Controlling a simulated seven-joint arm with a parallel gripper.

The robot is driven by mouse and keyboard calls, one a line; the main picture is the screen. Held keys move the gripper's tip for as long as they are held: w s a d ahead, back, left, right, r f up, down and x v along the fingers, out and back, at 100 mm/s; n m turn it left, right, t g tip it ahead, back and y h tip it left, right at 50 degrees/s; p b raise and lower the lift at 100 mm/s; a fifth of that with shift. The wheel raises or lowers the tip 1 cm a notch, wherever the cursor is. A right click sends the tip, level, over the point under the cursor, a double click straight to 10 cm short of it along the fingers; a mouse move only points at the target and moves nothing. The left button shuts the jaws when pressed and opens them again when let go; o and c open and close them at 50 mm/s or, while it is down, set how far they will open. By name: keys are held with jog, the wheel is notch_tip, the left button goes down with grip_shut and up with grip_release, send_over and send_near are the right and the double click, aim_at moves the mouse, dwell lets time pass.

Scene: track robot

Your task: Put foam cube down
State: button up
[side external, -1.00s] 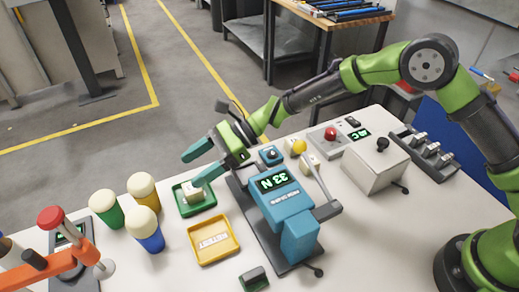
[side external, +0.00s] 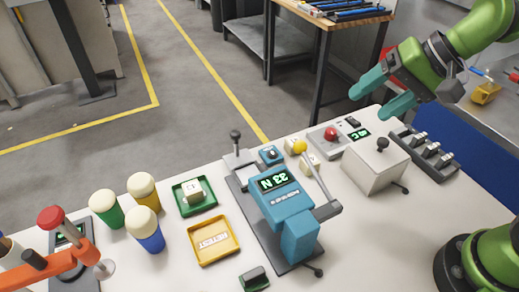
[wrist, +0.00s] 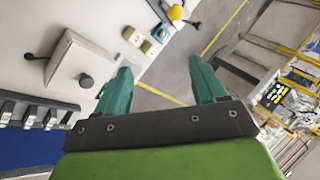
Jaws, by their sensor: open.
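The white foam cube (side external: 193,190) sits in the green tray (side external: 181,208) on the left half of the table in the side view. My gripper (side external: 374,99) is open and empty, high at the right above the table's far edge, well away from the cube. In the wrist view its two teal fingers (wrist: 160,88) are spread with nothing between them. The cube does not show in the wrist view.
A yellow tray (side external: 236,250) lies beside the green one. A blue press-like device (side external: 290,212) with a lit display stands mid-table. Several capped cups (side external: 143,187) stand at left. A grey box with a lever (side external: 372,170) is at right.

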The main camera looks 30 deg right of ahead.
jog(key=s+d+f+n+t+h, duration=0.1)
jog(key=s+d+n+t+h, duration=0.1)
jog(key=s+d, duration=0.4)
jog(key=shift+s+d+h, duration=0.3)
jog(key=shift+s+d, duration=0.1)
jog(key=shift+d, duration=0.3)
dwell(0.5)
